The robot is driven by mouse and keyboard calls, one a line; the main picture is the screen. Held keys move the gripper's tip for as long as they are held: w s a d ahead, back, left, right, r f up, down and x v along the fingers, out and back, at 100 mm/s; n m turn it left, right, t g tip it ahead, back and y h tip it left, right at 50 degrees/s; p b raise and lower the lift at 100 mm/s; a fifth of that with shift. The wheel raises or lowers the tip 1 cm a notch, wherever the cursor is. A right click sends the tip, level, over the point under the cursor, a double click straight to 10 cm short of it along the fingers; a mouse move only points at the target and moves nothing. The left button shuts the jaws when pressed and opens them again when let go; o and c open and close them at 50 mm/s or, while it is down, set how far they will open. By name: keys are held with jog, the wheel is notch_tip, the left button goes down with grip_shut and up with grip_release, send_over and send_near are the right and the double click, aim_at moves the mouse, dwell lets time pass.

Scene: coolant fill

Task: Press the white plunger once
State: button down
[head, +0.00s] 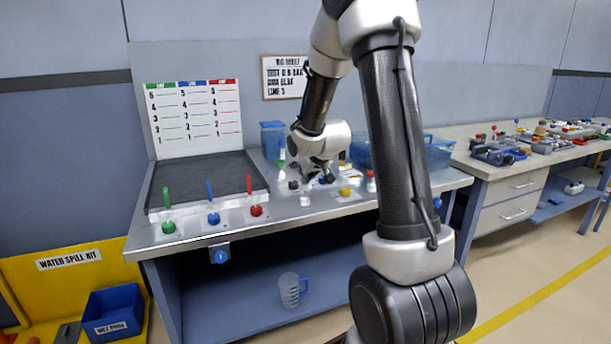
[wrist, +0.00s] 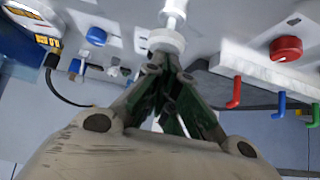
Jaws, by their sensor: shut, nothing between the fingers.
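The white plunger (head: 304,200) stands at the front of the bench top, just below my gripper in the head view. In the wrist view the white plunger (wrist: 166,41) shows as a white round cap with a white stem behind it, right at the fingertips. My gripper (head: 322,178) points down over the bench beside the plunger. In the wrist view my gripper (wrist: 163,66) has its fingers brought together, with nothing held between them. I cannot tell whether the fingertips touch the cap or sit just off it.
Green (head: 168,227), blue (head: 213,218) and red knobs (head: 256,210) with upright levers line the bench's left front. Blue bins (head: 437,152) stand behind. A measuring jug (head: 292,289) is on the lower shelf.

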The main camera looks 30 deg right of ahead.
aim_at(306, 185)
jog(key=shift+f, duration=0.1)
jog(key=shift+s+f, duration=0.1)
jog(key=shift+f, duration=1.3)
jog(key=shift+r, duration=0.3)
jog(key=r, duration=0.4)
jog(key=shift+s+r, duration=0.3)
jog(key=v, duration=0.8)
jog(key=shift+s+r, duration=0.3)
